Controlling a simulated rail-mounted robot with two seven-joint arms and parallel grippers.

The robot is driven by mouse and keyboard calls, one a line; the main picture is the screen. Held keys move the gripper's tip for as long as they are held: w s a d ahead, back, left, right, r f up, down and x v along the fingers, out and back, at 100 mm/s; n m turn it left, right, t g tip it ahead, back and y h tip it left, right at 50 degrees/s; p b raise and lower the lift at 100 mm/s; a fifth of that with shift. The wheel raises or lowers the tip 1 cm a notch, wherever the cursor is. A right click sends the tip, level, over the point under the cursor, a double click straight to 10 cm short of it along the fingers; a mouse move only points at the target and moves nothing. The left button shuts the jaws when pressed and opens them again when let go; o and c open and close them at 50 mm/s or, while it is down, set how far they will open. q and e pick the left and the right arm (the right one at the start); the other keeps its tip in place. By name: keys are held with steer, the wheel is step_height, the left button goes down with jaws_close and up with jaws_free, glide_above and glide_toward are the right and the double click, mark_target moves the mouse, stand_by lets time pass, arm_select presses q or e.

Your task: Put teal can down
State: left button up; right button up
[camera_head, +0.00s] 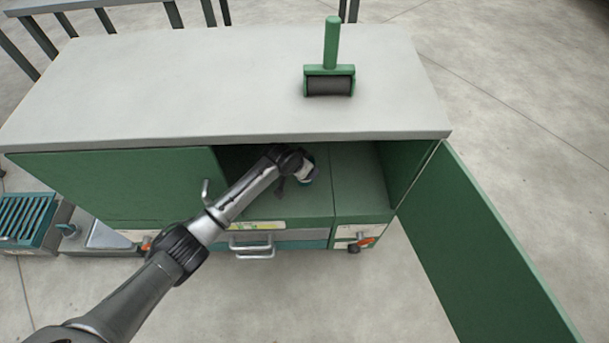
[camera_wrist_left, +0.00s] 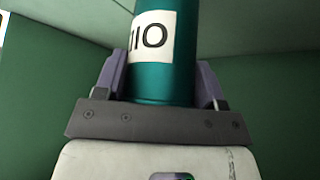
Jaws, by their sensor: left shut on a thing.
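The teal can (camera_wrist_left: 165,80) has a white label with dark characters. It stands upright in the picture between the two fingers of my left gripper in the left wrist view, with its top cut off. My left gripper (camera_head: 303,173) is shut on the can. In the head view it is inside the open compartment of the green cabinet (camera_head: 110,185), over the compartment floor (camera_head: 355,190). The wrist hides most of the can there, and I cannot tell whether its base touches the floor. My right gripper is not in view.
The right cabinet door (camera_head: 485,245) stands wide open. The left door is shut. The grey top (camera_head: 200,80) overhangs the compartment and carries a green-handled roller (camera_head: 330,70). A drawer with a metal handle (camera_head: 252,247) sits below. The compartment floor right of my gripper is clear.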

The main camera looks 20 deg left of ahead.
arm_select(q)
step_height(320, 180, down, 4)
steer(key=b, duration=0.3)
steer(key=shift+f, duration=0.1)
steer(key=o, duration=1.1)
steer(key=shift+f, duration=0.1)
